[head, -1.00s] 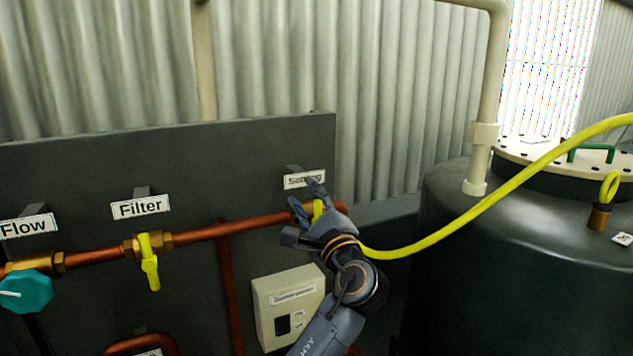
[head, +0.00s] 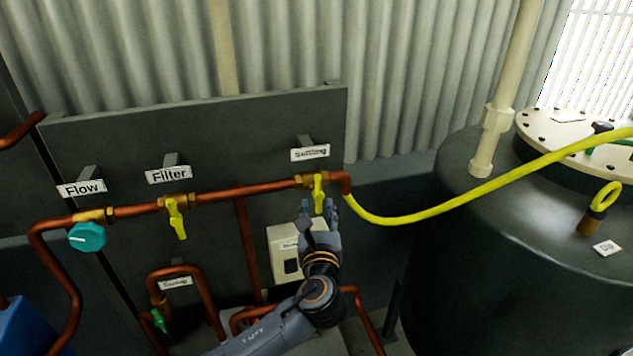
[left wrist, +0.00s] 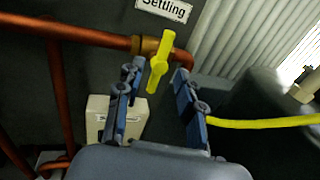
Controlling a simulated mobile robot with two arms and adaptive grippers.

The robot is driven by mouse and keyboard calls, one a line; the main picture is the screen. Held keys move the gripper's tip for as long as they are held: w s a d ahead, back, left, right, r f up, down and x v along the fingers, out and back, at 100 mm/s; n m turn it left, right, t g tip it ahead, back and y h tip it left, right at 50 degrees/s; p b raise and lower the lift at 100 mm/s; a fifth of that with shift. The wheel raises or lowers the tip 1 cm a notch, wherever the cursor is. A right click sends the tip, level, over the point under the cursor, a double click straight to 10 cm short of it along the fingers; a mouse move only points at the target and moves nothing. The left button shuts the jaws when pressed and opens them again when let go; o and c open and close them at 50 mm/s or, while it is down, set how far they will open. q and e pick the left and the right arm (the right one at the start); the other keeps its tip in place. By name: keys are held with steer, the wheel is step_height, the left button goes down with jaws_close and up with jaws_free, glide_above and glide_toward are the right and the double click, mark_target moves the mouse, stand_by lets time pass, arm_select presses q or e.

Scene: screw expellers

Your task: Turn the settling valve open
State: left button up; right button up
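The settling valve's yellow handle (head: 318,193) hangs down from a brass fitting on the copper pipe, under the "Settling" label (head: 310,153). In the left wrist view the handle (left wrist: 158,62) points down, slightly tilted, with the label (left wrist: 165,9) above it. My left gripper (head: 319,210) is just below the valve in the head view. In the left wrist view its fingers (left wrist: 157,80) are spread apart, with the handle's lower end showing between them. I see no clear contact. My right gripper is not in view.
The yellow filter valve (head: 176,219) and teal flow knob (head: 87,237) are to the left on the same pipe. A beige switch box (head: 283,262) is behind my gripper. A yellow hose (head: 430,212) runs right to a dark tank (head: 530,250).

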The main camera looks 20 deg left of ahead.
mark_target(318, 190)
arm_select(q)
steer(key=p+x, duration=0.2)
steer(key=x, duration=0.6)
steer(key=shift+d, duration=0.15)
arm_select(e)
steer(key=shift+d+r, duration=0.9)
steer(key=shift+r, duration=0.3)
arm_select(q)
steer(key=shift+c, duration=0.2)
